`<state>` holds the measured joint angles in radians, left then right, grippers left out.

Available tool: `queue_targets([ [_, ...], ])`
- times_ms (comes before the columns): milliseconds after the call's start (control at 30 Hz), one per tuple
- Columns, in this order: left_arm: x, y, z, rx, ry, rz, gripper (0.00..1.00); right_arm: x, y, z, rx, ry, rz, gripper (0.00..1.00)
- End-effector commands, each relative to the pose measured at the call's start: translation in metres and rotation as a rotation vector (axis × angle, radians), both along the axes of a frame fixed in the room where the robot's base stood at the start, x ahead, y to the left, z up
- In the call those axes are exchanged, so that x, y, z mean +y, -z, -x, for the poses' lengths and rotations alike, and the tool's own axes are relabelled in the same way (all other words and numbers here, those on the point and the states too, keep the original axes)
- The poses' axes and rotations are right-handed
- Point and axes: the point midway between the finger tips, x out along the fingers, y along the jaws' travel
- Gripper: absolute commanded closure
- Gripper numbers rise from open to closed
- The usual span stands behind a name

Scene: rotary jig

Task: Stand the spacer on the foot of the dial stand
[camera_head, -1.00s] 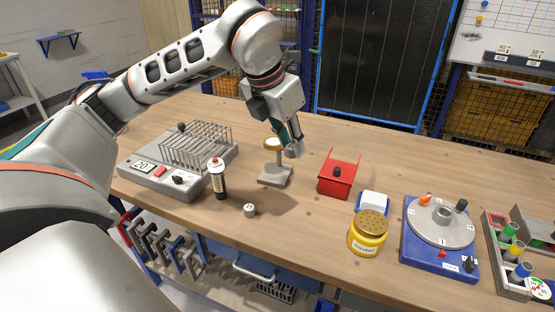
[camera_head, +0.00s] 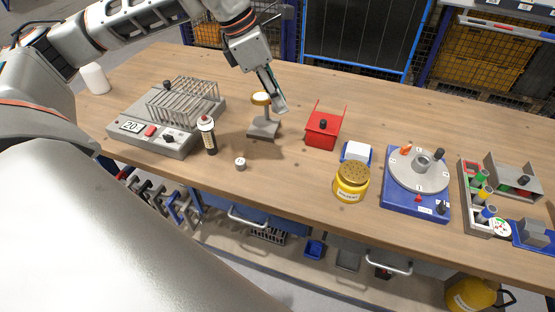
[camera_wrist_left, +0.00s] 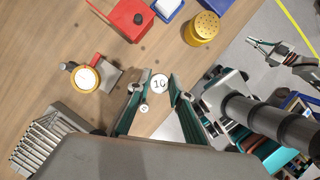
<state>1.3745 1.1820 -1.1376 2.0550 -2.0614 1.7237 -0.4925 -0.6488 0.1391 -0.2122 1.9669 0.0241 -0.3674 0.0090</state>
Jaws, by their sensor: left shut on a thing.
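The dial stand has a grey foot (camera_head: 263,129), a thin post and a gold-rimmed dial (camera_head: 261,98). In the left wrist view its dial (camera_wrist_left: 85,79) is left of the fingers. My left gripper (camera_head: 279,103) is just right of the dial, above the table. It is shut on the spacer, whose round pale end marked 10 (camera_wrist_left: 159,83) shows between the fingertips in the left wrist view. The spacer is hard to tell from the fingers in the head view. My right gripper (camera_wrist_left: 266,47) shows only in the wrist view, off the table, its fingers seemingly apart.
A small pale cylinder (camera_head: 240,164) stands in front of the dial stand. A red box (camera_head: 322,138) is to the right, then a yellow jar (camera_head: 350,187) and blue rotary jig (camera_head: 414,208).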

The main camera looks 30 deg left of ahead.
Motion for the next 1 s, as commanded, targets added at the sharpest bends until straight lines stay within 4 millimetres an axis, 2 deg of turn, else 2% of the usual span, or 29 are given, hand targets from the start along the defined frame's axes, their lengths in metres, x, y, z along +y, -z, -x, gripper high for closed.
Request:
queue_targets([
  [67,0.000,0.002,0.000,0.002,0.026,-0.001,1.00,0.000,-0.004,0.000,-0.001,0.000,0.000,1.00],
  [167,0.001,0.016,0.001,0.004,0.039,-0.001,1.00,0.000,-0.003,0.000,-0.001,0.000,0.000,1.00],
  [600,0.001,0.121,0.002,0.005,0.037,-0.001,1.00,0.000,-0.001,0.002,0.009,0.000,0.002,1.00],
  [700,0.000,0.139,0.001,0.003,0.038,-0.001,1.00,0.000,-0.002,0.002,0.009,0.000,0.002,1.00],
  [1000,0.000,0.167,0.001,0.002,0.036,-0.001,1.00,0.000,-0.005,0.001,0.005,0.000,0.001,1.00],
])
